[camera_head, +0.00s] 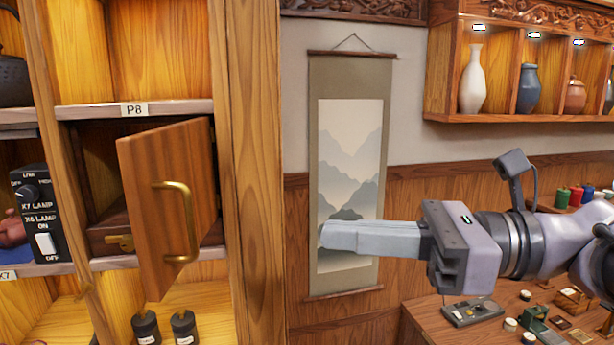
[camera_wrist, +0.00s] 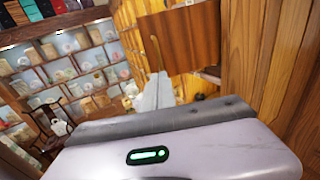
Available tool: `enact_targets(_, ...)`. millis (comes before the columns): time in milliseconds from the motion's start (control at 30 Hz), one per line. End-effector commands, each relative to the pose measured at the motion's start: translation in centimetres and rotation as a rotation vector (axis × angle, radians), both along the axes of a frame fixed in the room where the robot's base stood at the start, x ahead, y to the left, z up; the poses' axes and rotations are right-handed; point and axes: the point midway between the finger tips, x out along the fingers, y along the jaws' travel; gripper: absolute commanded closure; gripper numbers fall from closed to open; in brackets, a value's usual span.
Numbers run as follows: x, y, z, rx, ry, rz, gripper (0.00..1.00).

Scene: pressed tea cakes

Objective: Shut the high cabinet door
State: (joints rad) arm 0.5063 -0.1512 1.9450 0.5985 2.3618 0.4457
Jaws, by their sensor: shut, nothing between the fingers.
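The cabinet door (camera_head: 165,205) is a brown wooden panel with a curved brass handle (camera_head: 178,222). It stands partly open, swung out from the compartment (camera_head: 98,165) under the P8 label, whose dark inside shows at the left. My gripper (camera_head: 325,237) is shut and empty. It points left, to the right of the door and apart from it in the head view. In the wrist view the door (camera_wrist: 190,40) hangs beyond the fingertips (camera_wrist: 160,78), with its handle (camera_wrist: 155,52) at its left side. Whether the fingertips touch it cannot be told there.
A wooden cabinet post (camera_head: 255,170) stands right of the door. A switch box (camera_head: 37,213) is at the left, and two dark jars (camera_head: 146,328) stand below. A hanging scroll (camera_head: 350,170) is behind my gripper. A desk with small items (camera_head: 430,320) is at lower right.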

Motion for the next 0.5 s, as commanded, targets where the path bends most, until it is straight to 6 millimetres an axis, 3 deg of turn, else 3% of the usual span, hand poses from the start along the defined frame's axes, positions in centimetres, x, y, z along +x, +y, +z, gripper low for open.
enact_targets(167, 0.3, 1.8, 0.2, 0.011, 0.003, 0.007, 1.0)
enact_targets(500, 1.8, 9.2, 0.2, 0.008, 0.004, 0.008, 1.0)
